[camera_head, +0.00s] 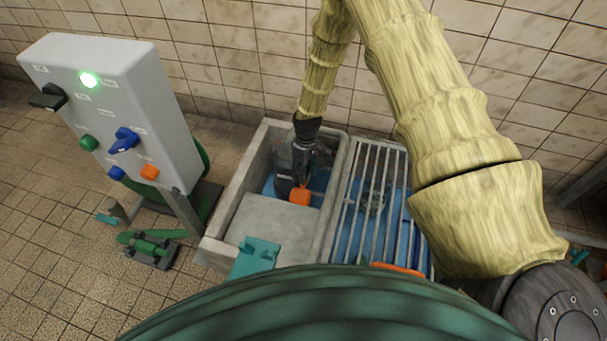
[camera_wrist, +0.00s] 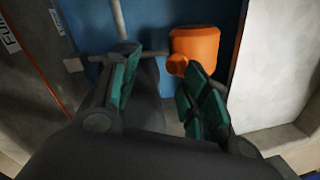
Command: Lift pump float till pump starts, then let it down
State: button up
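The orange pump float (camera_head: 299,196) hangs in the left basin, beside the dark grey pump (camera_head: 283,172) and above blue water. My gripper (camera_head: 308,158) reaches down into the basin from above, close to the pump and float. In the wrist view, my gripper (camera_wrist: 160,90) has its two green-padded fingers apart, with a gap between them. The float (camera_wrist: 195,48) shows just beyond the tip of the right finger, and a thin grey bar runs left from near it. I cannot tell whether the finger touches the float. Nothing is clearly held.
A grey control box (camera_head: 125,105) with a lit green lamp (camera_head: 89,80) stands at left. The concrete basin (camera_head: 225,205) has narrow walls around my gripper and a slab (camera_head: 270,222) in front. A metal grate (camera_head: 372,190) covers the right basin. A green tool (camera_head: 150,245) lies on the floor.

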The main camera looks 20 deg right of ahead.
notch_tip(320, 180, up, 10)
jog(key=w, duration=0.1)
jog(key=shift+d+r, duration=0.25)
jog(key=shift+d, duration=0.1)
dwell(0.4)
